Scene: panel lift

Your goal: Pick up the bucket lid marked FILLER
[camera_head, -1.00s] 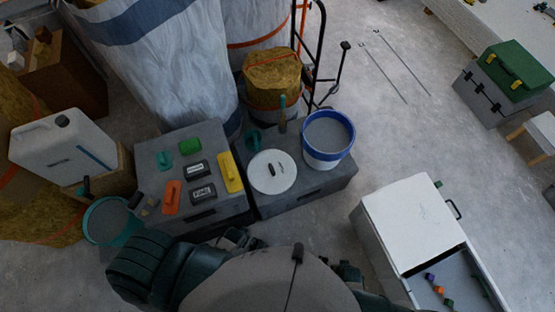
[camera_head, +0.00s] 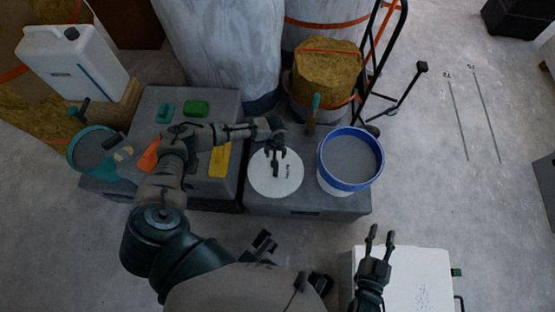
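The round white lid (camera_head: 264,186) lies flat on the right-hand grey box, left of the blue-rimmed bucket. It has a dark handle in its middle and small dark lettering right of it, too small to read. My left gripper (camera_head: 275,154) is over the lid's far half, fingers apart and pointing at the handle. It partly hides the lid, and I cannot tell whether the fingers touch the handle. My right gripper (camera_head: 381,234) is open and empty above the white cabinet at the lower right.
The blue-rimmed bucket (camera_head: 350,158) with grey filling stands close right of the lid. A teal bucket (camera_head: 92,149) and a white canister (camera_head: 72,66) are at the left. A hand truck (camera_head: 375,75) stands behind.

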